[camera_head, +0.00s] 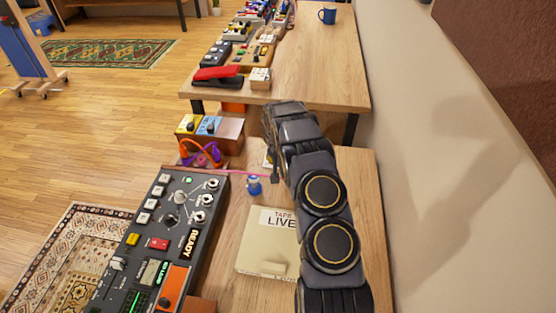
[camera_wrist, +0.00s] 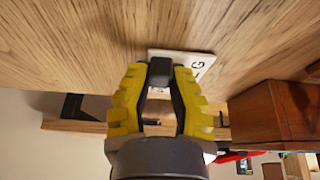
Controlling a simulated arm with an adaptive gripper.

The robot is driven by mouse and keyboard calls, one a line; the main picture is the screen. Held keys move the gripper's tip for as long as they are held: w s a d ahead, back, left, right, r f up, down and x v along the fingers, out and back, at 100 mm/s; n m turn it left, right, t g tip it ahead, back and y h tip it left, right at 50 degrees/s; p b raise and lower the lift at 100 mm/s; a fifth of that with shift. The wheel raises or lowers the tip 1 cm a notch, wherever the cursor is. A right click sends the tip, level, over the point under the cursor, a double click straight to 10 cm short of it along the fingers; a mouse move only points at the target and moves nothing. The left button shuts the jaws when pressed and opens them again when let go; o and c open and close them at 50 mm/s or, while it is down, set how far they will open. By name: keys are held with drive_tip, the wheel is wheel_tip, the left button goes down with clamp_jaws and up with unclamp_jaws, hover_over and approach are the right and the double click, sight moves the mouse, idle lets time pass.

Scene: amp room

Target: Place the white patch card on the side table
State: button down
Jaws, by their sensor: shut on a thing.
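The white patch card (camera_wrist: 197,62), marked with a dark letter like a G, is at the tips of my gripper (camera_wrist: 160,72) in the wrist view. My gripper's yellow-sided fingers are shut on it, and they cover part of it. Bare wood tabletop lies close behind the card; I cannot tell whether they touch. In the head view my arm hides most of my gripper and the card. The near wooden table (camera_head: 362,190) is under my arm, and a longer wooden table (camera_head: 325,75) stands beyond. I cannot tell which is called the side table.
A dark mixer console (camera_head: 165,235), a cream tape box (camera_head: 260,245) and a small blue bottle (camera_head: 254,186) are on the near side. A brown block (camera_head: 228,130) holds yellow and blue pedals. The far table carries several pedals and a blue mug (camera_head: 327,16). A wall runs along the right.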

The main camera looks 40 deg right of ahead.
drive_tip(key=c, duration=1.1)
unclamp_jaws()
